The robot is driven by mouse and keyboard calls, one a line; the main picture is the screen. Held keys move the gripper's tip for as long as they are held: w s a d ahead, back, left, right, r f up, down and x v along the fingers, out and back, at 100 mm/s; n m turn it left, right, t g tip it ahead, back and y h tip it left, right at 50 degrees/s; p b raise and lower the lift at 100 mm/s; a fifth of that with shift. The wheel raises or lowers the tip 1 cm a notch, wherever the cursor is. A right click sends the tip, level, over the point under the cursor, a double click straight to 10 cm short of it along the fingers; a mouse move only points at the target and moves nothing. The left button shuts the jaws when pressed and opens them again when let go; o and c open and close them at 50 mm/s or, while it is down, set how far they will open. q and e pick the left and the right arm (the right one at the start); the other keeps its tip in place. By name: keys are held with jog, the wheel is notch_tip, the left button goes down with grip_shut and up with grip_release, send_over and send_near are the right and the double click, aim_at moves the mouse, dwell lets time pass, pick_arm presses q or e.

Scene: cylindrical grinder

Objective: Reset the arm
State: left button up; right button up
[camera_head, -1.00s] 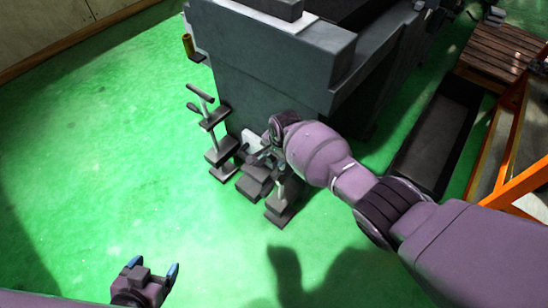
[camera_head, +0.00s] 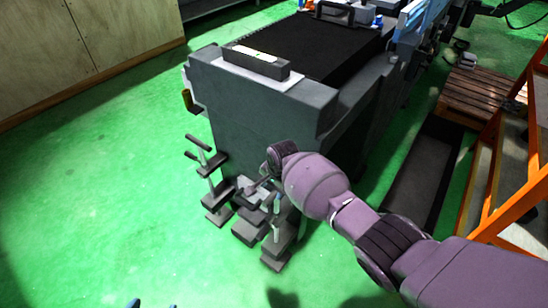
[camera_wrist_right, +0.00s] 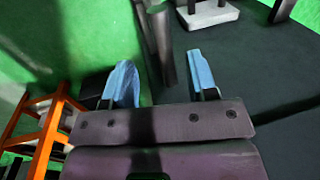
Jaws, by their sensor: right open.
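My right arm reaches in from the right in the head view, to the near end of the grey grinder (camera_head: 260,130). Its gripper (camera_head: 268,196) is by the lever and block assembly (camera_head: 250,228) at the machine's foot. In the right wrist view the blue fingers of my right gripper (camera_wrist_right: 162,80) are apart. A dark round bar (camera_wrist_right: 161,45) shows between and beyond them; I cannot tell whether either finger touches it. Only the blue fingertips of my left gripper (camera_head: 152,304) show at the bottom edge of the head view, spaced apart.
A second lever post (camera_head: 208,180) stands left of the gripper. An orange frame (camera_head: 510,180), a dark trough (camera_head: 420,180) and a wooden pallet (camera_head: 480,95) lie to the right. The green floor (camera_head: 90,200) on the left is clear.

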jog(key=shift+w+a+r+n+t, duration=0.25)
jog(key=shift+w+n+t, duration=0.2)
jog(key=shift+n, duration=0.45)
jog(key=w+a+r+n+t+y, duration=0.1)
jog(key=w+r+n+t+y, duration=0.3)
jog(key=r+n+t, duration=0.7)
jog(key=s+d+r+m+h+p, duration=0.15)
jog(key=s+d+r, duration=0.25)
jog(key=s+d, duration=0.75)
jog(key=s+d+f+m+h, duration=0.1)
jog(key=s+d+f, duration=0.2)
jog(key=s+d, duration=0.3)
jog(key=s+d+f+m+g+h+p, duration=0.1)
jog(key=s+d, duration=0.5)
jog(key=s, duration=0.7)
jog(key=s+d+f+m+g+h+p, duration=0.1)
jog(key=s+d+f+h, duration=0.1)
jog(key=s+d+f, duration=0.4)
jog(key=s, duration=0.4)
jog(key=shift+s+d, duration=0.25)
jog(key=shift+s, duration=0.1)
